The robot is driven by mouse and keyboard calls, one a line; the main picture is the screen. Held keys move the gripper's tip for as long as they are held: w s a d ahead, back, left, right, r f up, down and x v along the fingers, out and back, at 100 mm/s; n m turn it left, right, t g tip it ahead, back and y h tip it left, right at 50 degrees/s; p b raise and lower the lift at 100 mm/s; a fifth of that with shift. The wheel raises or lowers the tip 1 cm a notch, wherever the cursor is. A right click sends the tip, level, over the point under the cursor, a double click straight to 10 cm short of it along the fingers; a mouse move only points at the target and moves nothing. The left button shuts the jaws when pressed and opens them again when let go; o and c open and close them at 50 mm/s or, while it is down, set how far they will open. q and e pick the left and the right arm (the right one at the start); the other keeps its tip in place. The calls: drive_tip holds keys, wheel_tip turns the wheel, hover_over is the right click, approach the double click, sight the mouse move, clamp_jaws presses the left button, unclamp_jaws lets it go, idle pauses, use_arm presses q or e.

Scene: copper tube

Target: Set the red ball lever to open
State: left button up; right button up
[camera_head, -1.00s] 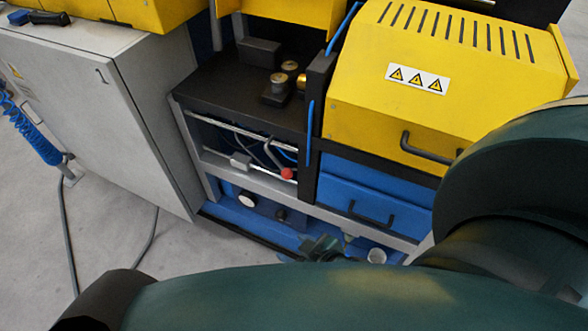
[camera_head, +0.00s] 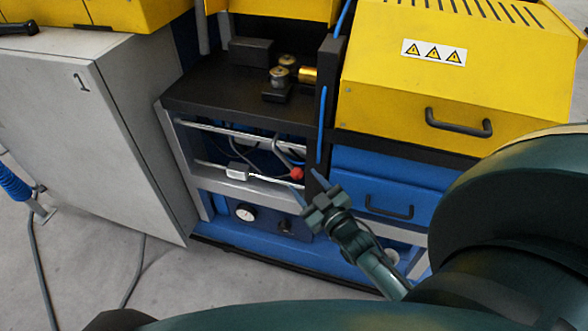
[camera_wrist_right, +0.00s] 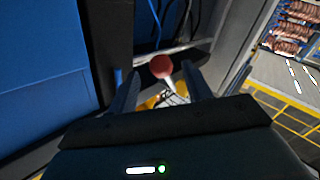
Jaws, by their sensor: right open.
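The red ball lever (camera_head: 297,174) is inside the open bay of the machine, at the right end of a thin metal rail. Its ball also shows in the right wrist view (camera_wrist_right: 161,66), on a light stem, between and beyond my fingers. My right gripper (camera_head: 306,186) is in front of the bay, close to the ball. Its two fingers are spread, one to each side of the ball in the wrist view (camera_wrist_right: 162,88). I cannot tell whether the fingertips touch the lever. My left gripper is out of view.
A black upright post (camera_head: 323,110) stands just right of the lever. A blue drawer (camera_head: 388,185) with a black handle is to the right. A white box (camera_head: 237,172) sits on the rail, and a gauge (camera_head: 245,212) is below. A grey cabinet (camera_head: 88,140) stands at left.

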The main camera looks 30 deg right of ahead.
sight(294, 169)
drive_tip(key=w, duration=0.6)
drive_tip(key=shift+w, duration=0.2)
clamp_jaws()
idle(0.4)
